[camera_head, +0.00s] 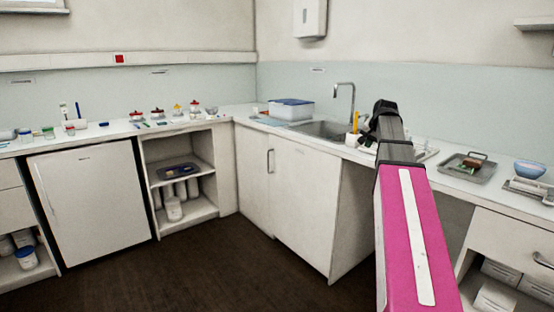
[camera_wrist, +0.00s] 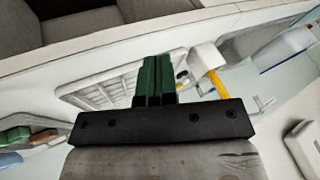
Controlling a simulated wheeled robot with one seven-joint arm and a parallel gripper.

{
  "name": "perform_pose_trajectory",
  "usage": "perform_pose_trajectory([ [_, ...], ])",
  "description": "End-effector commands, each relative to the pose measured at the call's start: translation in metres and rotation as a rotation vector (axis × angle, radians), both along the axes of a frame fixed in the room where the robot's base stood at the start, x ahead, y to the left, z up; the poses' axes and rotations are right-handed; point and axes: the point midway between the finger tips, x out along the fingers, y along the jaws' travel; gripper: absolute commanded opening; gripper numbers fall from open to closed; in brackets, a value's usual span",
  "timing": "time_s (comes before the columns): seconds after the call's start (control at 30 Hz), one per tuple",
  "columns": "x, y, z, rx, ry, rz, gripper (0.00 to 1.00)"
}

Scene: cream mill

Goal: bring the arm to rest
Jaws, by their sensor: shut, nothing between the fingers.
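My arm reaches forward on the right in the head view, with a pink link nearest the camera. The black end of the arm is over the right counter, by the sink; the fingers are hard to make out there. In the wrist view my gripper (camera_wrist: 155,82) shows two dark green fingers pressed together. They are shut with nothing between them. Behind them in that view lies a white ribbed drying rack (camera_wrist: 95,91) on the counter. I cannot tell the exact gap between the fingertips and the rack.
A sink (camera_head: 318,130) with a tall tap (camera_head: 352,98) is left of my arm. A blue-lidded box (camera_head: 291,109) stands beyond it. A grey tray (camera_head: 466,172) and a blue bowl (camera_head: 529,169) are on the right counter. The dark floor (camera_head: 190,262) is clear.

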Motion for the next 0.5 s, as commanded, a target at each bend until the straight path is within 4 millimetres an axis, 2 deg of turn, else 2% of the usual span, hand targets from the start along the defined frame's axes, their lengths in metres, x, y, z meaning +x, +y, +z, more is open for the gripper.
perform_pose_trajectory([
  [0.27,-0.027,0.041,-0.100,-0.041,0.100,0.095,0.00],
  [0.5,-0.064,0.082,-0.193,-0.087,0.198,0.205,0.00],
])
